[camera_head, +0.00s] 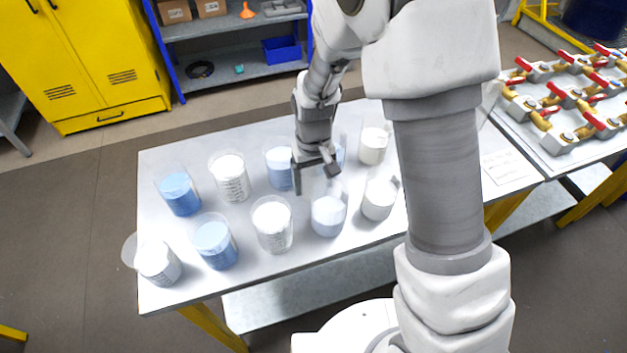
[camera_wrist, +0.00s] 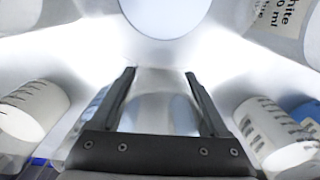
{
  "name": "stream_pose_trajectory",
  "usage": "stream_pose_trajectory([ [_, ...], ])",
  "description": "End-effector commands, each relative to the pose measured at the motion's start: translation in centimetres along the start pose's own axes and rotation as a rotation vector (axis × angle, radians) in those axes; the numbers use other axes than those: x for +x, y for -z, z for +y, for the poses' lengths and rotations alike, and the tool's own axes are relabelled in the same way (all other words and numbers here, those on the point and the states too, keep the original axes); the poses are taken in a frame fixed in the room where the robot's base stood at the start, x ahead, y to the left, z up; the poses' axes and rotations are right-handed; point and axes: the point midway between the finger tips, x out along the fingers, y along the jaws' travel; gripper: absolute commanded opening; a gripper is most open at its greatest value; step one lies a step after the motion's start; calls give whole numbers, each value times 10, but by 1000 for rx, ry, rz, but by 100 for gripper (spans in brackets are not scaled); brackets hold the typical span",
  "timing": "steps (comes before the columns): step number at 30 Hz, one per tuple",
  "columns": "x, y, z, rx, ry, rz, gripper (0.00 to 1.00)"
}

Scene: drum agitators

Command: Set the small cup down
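My gripper (camera_head: 318,165) is over the middle of the grey table, among the beakers, pointing down. In the wrist view its two dark fingers (camera_wrist: 160,75) stand apart with a clear, pale small cup (camera_wrist: 158,112) between them. The fingers appear to press on its sides. In the head view the cup is hard to make out against the beakers below my gripper. I cannot tell whether its base touches anything.
Several clear beakers with white or blue contents stand around my gripper, including a pale blue one (camera_head: 328,216) just in front and a white one (camera_head: 272,228) to its left. Bare table (camera_head: 160,225) shows at the left. A valve table (camera_head: 535,120) stands at the right.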

Motion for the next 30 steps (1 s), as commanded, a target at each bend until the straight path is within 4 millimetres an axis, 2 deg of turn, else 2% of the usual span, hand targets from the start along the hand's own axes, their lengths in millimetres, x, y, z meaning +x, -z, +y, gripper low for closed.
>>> stream_pose_trajectory([
  [1, 0, 0, 0, 0, 0, 0, 89],
  [3, 0, 0, 0, 0, 0, 0, 100],
  [10, -1, 0, 0, 0, 0, 0, 100],
  [14, -8, 0, 0, 0, 0, 2, 100],
  [17, -23, 1, 0, -1, 0, 5, 100],
  [27, -95, 1, 0, 0, 0, 4, 100],
  [30, -110, 1, 0, 0, 0, 3, 100],
])
